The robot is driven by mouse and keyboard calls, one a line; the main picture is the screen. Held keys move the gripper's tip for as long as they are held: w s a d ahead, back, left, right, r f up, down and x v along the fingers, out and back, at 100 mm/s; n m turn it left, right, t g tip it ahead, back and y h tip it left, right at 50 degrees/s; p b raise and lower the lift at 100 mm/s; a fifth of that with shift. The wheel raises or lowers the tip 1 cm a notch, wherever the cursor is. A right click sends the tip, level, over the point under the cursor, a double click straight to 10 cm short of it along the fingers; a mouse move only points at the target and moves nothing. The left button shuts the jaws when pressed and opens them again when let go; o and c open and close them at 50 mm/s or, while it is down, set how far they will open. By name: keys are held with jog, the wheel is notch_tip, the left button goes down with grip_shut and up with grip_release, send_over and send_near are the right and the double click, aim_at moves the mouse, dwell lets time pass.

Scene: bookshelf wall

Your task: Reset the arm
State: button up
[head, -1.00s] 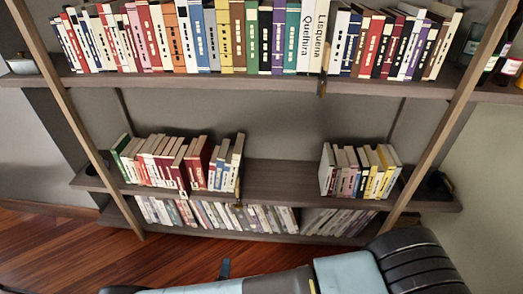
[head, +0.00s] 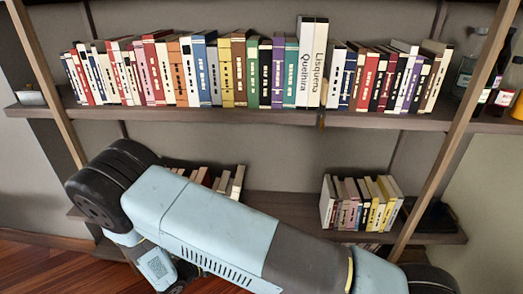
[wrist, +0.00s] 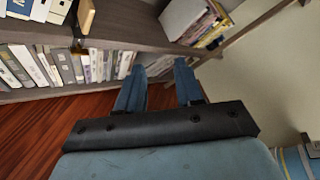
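My gripper (wrist: 158,88) shows in the wrist view with its two blue fingers apart and nothing between them. It points toward the lower part of the bookshelf and the wood floor, apart from the books. In the head view my arm crosses the lower half of the picture, in front of the lower shelves. The gripper itself cannot be made out there.
The upper shelf (head: 270,116) holds a long row of books (head: 190,72), with bottles (head: 497,95) at its right end. The middle shelf (head: 285,203) holds a right group of books (head: 362,202) and a partly hidden left group (head: 228,182). Wood floor (head: 40,268) is clear at lower left.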

jog(key=w+d+r+m+g+y, duration=0.1)
jog(key=w+d+r+m+g, duration=0.15)
jog(key=d+r+m, duration=0.65)
jog(key=w+d+r+m+g+y, duration=0.15)
jog(key=d+r+m+g, duration=0.25)
jog(key=r, duration=0.8)
jog(key=w+d+r+m+g+y, duration=0.1)
jog(key=d+r+m+g, duration=0.2)
jog(key=d+r+m, duration=0.6)
jog(key=s+d+r+m+t+y, duration=0.2)
jog(key=s+d+r+m+y, duration=0.1)
jog(key=s+d+r+m, duration=0.4)
jog(key=s+d+r+m+t+y, duration=0.2)
jog(key=s+d+r+m+y, duration=0.2)
jog(key=s+d+r+m, duration=0.3)
jog(key=s+r+m, duration=0.1)
jog(key=s+r, duration=0.3)
jog(key=r, duration=0.3)
jog(key=shift+d, duration=0.25)
